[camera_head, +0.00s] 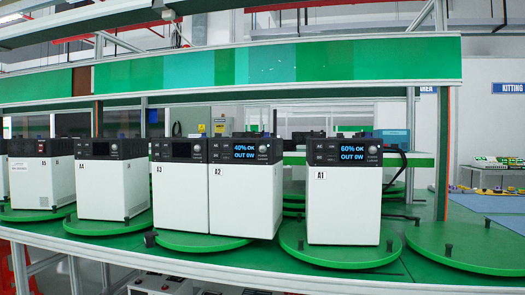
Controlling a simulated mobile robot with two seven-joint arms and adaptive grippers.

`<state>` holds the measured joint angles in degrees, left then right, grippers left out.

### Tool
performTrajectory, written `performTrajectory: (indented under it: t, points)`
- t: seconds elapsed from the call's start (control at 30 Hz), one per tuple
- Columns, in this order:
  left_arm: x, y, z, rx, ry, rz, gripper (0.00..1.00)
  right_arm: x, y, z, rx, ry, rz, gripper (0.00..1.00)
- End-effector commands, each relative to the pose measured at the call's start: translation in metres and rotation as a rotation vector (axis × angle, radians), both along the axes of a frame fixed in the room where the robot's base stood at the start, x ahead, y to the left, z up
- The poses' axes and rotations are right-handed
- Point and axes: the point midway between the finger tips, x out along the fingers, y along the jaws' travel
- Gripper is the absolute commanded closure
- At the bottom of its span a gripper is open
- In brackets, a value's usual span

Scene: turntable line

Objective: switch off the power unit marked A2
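The power unit marked A2 (244,198) is a white box with a black top panel. It stands upright on a green turntable, side by side with the unit marked A3 (180,200). The A2 display (250,150) is lit and reads 40% OK, OUT 0W. A round knob (263,148) and small dark buttons (217,151) sit beside that display. Neither of my grippers shows in this view.
Unit A1 (343,205) stands to the right on its own turntable (345,253), its display lit at 60% OK. An empty turntable (470,245) lies at right. A green shelf beam (380,59) runs above.

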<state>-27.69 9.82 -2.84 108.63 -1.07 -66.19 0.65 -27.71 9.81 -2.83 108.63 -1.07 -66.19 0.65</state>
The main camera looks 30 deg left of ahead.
Motion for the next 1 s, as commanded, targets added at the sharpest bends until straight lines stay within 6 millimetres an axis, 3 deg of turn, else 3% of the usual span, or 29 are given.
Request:
performTrajectory:
  t: [0.03,0.23,1.0]
  points:
    - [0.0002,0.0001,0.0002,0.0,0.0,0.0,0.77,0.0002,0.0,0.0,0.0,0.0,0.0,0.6]
    - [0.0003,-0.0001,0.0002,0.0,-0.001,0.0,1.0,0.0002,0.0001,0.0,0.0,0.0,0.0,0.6]
    - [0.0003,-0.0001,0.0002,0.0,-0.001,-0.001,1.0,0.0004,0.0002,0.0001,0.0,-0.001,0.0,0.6]
